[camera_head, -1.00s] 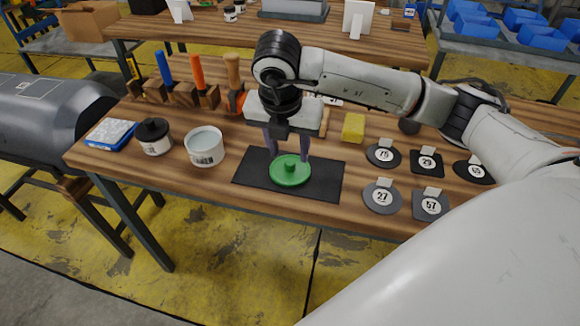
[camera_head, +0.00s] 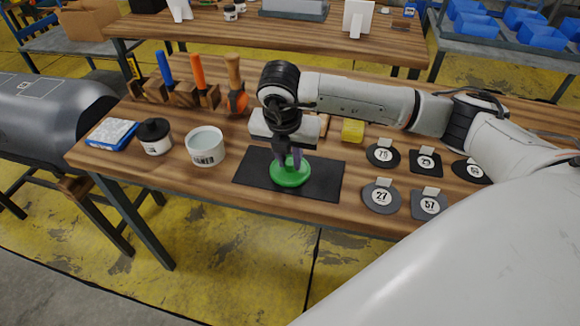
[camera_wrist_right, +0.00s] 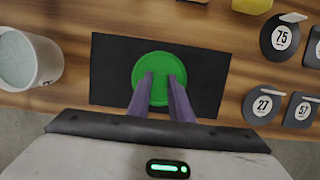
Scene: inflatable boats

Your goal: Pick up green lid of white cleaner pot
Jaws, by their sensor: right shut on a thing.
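The round green lid (camera_head: 289,177) lies on a black mat (camera_head: 325,184) near the front edge of the workbench; it also shows in the right wrist view (camera_wrist_right: 158,66). My right gripper (camera_head: 292,160) points down over the lid, its fingers shut on the lid's knob, which the fingers mostly hide. In the right wrist view the two purple fingers (camera_wrist_right: 160,88) reach the lid's middle. The open white cleaner pot (camera_head: 205,148) stands left of the mat, and it also shows in the right wrist view (camera_wrist_right: 24,60). My left gripper is not in view.
A black-lidded jar (camera_head: 154,137) and a blue-white sponge pack (camera_head: 111,133) are left of the pot. Upright tools (camera_head: 201,80) stand behind. A yellow block (camera_head: 353,130) and several numbered patches (camera_head: 381,196) are to the right.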

